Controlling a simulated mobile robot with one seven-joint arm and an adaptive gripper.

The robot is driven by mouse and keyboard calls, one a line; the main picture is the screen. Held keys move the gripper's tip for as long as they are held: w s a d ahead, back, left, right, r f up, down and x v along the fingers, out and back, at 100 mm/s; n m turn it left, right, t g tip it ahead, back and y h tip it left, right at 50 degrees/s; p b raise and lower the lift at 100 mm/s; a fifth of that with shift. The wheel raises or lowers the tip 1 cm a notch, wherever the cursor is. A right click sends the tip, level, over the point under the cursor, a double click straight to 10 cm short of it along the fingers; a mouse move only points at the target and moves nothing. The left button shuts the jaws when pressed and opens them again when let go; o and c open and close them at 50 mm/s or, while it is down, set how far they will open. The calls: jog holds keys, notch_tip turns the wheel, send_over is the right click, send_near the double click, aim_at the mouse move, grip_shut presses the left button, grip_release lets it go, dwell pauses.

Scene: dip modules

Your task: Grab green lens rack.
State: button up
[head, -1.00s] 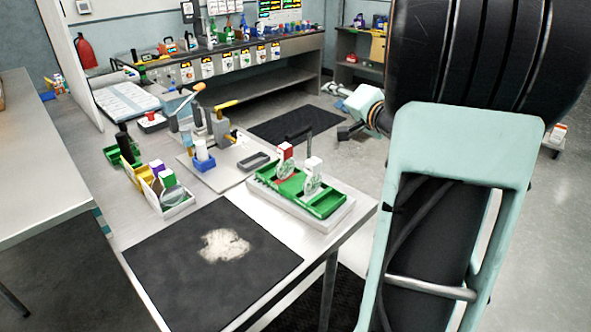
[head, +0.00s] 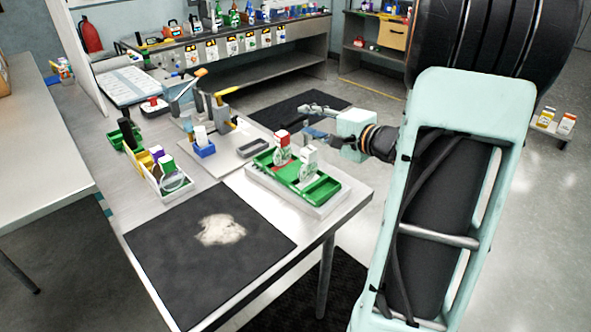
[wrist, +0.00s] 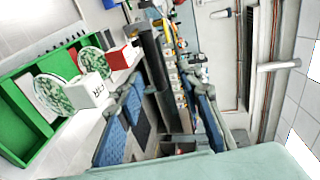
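The green lens rack (head: 322,190) is a shallow green tray lying on a white base near the table's right edge. Two round clear discs stand in it, one with a red-topped block (head: 282,142) and one with a white block (head: 308,156). In the wrist view the rack (wrist: 14,122) is at the left, partly cut off, with the discs and blocks at its side. My gripper (head: 305,120) is open and empty, above and behind the rack's right side, apart from it. Its blue-padded fingers (wrist: 160,92) are spread in the wrist view.
A grey plate with an upright fixture (head: 219,112) and a blue block holder (head: 204,150) stands left of the rack. A white box of bottles (head: 160,180) is farther left. A black mat (head: 165,248) with a pale patch lies in front, otherwise clear.

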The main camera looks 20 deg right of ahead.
aim_at(300, 120)
jog(key=x, duration=0.4)
jog(key=shift+s+a+f, duration=0.15)
jog(key=shift+f, duration=0.1)
jog(key=shift+w+a, duration=0.1)
jog(key=shift+w, duration=0.35)
jog(key=shift+c, duration=0.5)
grip_shut()
jog(key=shift+r, duration=0.1)
